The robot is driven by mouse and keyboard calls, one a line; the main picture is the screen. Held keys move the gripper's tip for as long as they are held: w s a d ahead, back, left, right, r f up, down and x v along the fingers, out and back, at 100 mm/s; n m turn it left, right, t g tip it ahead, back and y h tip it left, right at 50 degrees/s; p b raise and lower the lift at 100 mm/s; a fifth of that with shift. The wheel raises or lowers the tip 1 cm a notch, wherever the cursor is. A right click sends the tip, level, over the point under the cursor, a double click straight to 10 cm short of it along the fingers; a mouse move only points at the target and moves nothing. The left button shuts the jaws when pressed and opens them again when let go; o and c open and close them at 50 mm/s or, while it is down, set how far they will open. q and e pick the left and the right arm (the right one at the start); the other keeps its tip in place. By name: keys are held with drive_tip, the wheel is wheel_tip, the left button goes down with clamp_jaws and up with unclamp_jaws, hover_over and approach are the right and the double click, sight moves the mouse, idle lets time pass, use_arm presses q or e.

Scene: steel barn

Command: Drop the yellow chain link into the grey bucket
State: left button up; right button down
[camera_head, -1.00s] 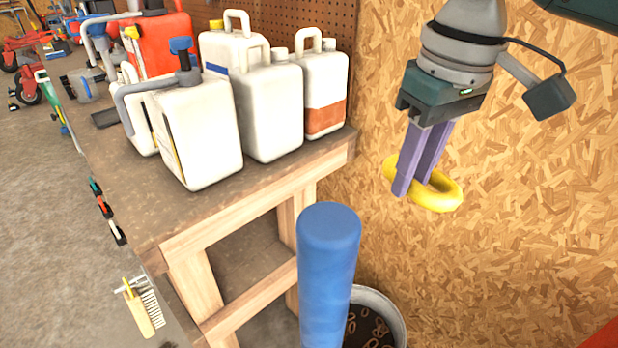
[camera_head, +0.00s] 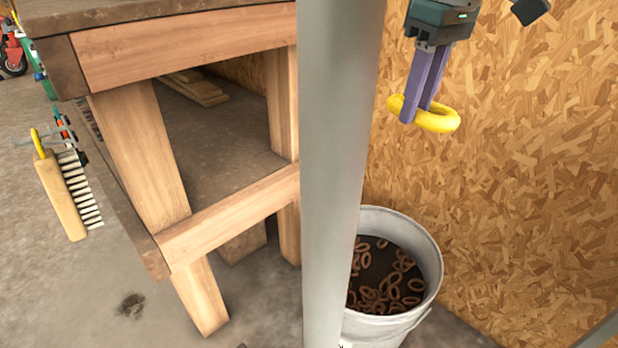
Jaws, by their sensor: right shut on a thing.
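The yellow chain link (camera_head: 438,121) is a thick oval ring. My right gripper (camera_head: 415,112) points down with its purple fingers shut on the left side of the link. The link hangs clear in front of the wood-chip wall. The grey bucket (camera_head: 432,268) stands upright on the floor, lower in the picture and roughly under the link, with a clear gap between them. Several brown chain links lie inside the bucket. A grey post hides its left part. My left gripper is not in view.
The grey upright post (camera_head: 340,180) runs from top to bottom of the picture, just left of the bucket. The wood-chip wall (camera_head: 530,180) is behind the bucket.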

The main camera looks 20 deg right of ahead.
drive_tip(key=n+b, duration=0.1)
drive_tip(key=b, duration=1.8)
hover_over(373, 289)
wheel_tip(373, 289, down, 19)
wheel_tip(373, 289, down, 20)
drive_tip(key=b, duration=1.5)
drive_tip(key=shift+r, duration=0.1)
drive_tip(key=shift+b, duration=0.3)
drive_tip(key=shift+f, duration=0.6)
drive_tip(key=c, duration=1.1)
unclamp_jaws()
drive_tip(key=o, duration=0.4)
